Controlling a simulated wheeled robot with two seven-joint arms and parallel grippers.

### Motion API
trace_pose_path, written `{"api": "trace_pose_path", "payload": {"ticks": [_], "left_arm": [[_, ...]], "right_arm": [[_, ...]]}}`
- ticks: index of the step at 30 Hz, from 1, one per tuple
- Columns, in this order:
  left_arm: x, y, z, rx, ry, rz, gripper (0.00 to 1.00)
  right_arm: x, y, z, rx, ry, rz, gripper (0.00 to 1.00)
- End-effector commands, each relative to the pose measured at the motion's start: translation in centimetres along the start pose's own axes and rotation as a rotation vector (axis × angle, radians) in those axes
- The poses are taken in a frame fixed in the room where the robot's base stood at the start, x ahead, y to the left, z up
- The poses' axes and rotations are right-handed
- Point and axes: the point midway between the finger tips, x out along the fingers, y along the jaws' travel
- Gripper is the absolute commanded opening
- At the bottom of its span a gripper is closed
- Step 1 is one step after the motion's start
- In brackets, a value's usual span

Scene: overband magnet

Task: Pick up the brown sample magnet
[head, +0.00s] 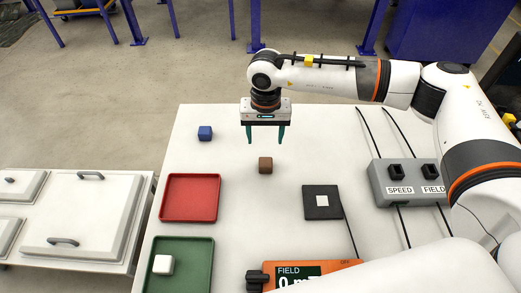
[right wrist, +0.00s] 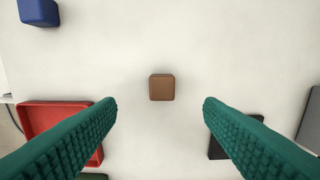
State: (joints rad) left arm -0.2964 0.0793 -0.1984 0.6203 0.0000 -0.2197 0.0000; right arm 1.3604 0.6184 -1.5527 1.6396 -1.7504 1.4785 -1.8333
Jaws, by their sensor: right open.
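The brown sample magnet (head: 265,165) is a small brown cube on the white table, behind and between the red tray and the black pad. In the right wrist view the brown magnet (right wrist: 162,87) lies midway between the two green fingers, a little beyond their tips. My right gripper (head: 265,141) points down above the table near the magnet, open and empty. Its green fingers also frame the right wrist view (right wrist: 160,104). The gripper does not touch the magnet. My left gripper is not in view.
A blue cube (head: 205,133) lies to the left. A red tray (head: 190,221) and a green tray (head: 205,267) with a white cube (head: 163,264) stand at the left front. A black pad (head: 322,213), an orange field meter (head: 345,265) and a grey control box (head: 384,190) stand to the right.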

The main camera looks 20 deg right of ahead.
Motion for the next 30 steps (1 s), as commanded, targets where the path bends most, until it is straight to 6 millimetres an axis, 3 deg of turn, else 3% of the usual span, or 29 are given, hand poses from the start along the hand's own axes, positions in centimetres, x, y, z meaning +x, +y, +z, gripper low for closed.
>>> {"api": "trace_pose_path", "payload": {"ticks": [9, 17, 24, 30], "left_arm": [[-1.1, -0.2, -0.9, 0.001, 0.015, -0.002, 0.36], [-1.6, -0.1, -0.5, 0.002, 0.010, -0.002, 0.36], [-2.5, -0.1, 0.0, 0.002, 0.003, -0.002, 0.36], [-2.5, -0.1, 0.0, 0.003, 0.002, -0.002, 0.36]], "right_arm": [[5.1, 0.0, -0.1, 0.001, 0.004, -0.002, 0.62], [7.2, -0.1, 0.0, 0.000, 0.004, -0.002, 0.62], [10.8, -0.2, 0.2, 0.000, 0.004, -0.002, 0.62], [11.6, -0.2, 0.3, -0.001, 0.000, 0.000, 0.62]]}}
